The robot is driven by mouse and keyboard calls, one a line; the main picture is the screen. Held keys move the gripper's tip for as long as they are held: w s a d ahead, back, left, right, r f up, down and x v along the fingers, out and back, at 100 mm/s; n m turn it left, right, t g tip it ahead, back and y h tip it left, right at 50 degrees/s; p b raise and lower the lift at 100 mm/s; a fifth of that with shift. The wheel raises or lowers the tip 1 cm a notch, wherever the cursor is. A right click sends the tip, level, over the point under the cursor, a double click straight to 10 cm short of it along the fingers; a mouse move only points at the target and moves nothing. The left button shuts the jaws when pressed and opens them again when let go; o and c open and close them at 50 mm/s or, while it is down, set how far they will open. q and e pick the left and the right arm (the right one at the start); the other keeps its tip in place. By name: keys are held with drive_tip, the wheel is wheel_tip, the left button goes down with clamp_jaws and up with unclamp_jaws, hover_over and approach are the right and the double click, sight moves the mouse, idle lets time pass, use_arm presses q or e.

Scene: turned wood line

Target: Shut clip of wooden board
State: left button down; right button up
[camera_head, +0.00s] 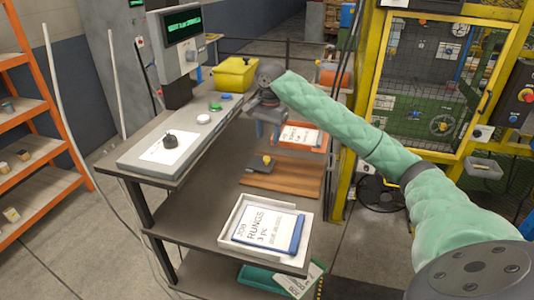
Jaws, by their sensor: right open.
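The wooden board (294,176) lies flat on the grey bench, a reddish-brown panel in the middle of the view. Its clip (260,165) is a small dark piece with a yellow tip at the board's left part. It is too small to tell whether the clip is open or shut. My right gripper (268,132) hangs above and behind the clip, fingers pointing down. It is open, with nothing visible between its fingers, and apart from the board. My right arm, in a green quilted sleeve, comes in from the right. My left gripper is not in view.
A white tray (231,217) with a blue-edged "RUNGS" job sheet stands in front of the board. An orange tray (318,148) is behind it. A scale (135,160) is at left, a yellow bin (235,73) at the back. A yellow-framed cage (345,165) stands at right.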

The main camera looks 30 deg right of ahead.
sight(267, 158)
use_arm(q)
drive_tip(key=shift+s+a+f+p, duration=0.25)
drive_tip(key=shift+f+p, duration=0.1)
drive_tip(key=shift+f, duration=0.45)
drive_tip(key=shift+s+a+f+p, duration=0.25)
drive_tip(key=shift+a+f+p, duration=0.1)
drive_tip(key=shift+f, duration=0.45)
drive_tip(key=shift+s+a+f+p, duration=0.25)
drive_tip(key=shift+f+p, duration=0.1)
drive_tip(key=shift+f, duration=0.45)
use_arm(e)
drive_tip(key=shift+w+a+f, duration=0.1)
drive_tip(key=shift+w+f, duration=0.05)
drive_tip(key=shift+f, duration=3.65)
clamp_jaws()
